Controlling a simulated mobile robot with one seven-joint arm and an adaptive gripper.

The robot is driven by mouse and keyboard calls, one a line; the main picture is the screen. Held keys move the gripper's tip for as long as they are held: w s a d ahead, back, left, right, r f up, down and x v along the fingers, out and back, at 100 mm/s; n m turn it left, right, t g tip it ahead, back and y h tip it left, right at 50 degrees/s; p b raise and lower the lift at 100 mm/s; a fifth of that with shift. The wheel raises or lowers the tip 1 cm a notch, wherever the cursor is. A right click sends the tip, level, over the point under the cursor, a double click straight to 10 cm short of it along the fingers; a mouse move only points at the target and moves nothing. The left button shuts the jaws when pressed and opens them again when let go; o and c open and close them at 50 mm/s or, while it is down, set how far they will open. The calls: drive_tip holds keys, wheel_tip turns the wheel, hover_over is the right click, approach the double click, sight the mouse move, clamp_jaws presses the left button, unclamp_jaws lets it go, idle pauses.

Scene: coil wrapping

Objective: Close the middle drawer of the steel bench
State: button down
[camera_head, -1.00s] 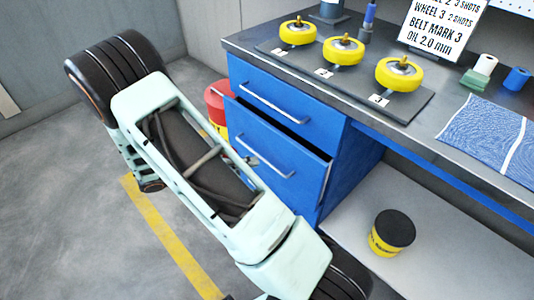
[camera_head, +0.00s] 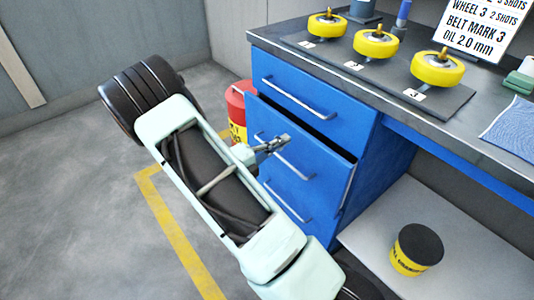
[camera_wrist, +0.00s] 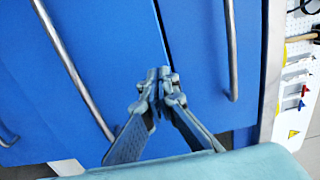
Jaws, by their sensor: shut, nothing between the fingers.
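The middle drawer (camera_head: 310,165) of the blue bench cabinet stands slightly open, with a dark gap along its top edge below the top drawer (camera_head: 320,100). It has a silver bar handle (camera_head: 286,158). My gripper (camera_head: 286,140) is shut and empty in front of this drawer's upper part. In the wrist view, my gripper (camera_wrist: 158,76) overlaps the drawer front (camera_wrist: 115,45) near the seam with the top drawer (camera_wrist: 195,45); the middle handle (camera_wrist: 72,70) is to its left. I cannot tell whether the fingertips touch the front.
A lower drawer handle (camera_head: 286,203) shows below. A red and yellow can (camera_head: 238,105) stands behind my arm. A black-lidded yellow tub (camera_head: 415,252) sits on the lower shelf at right. Yellow wheels (camera_head: 376,44) stand on the bench top. The floor at left is clear.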

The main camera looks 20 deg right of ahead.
sight(297, 133)
drive_tip(key=shift+b+x, duration=0.35)
drive_tip(key=shift+x, duration=1.1)
drive_tip(key=shift+p+x, duration=0.95)
drive_tip(key=shift+x, duration=1.35)
drive_tip(key=shift+s+a+p, duration=0.15)
drive_tip(key=shift+a+p, duration=0.05)
drive_tip(key=shift+p, duration=0.1)
drive_tip(key=p+v, duration=0.3)
drive_tip(key=v, duration=1)
drive_tip(key=shift+a+p, duration=0.4)
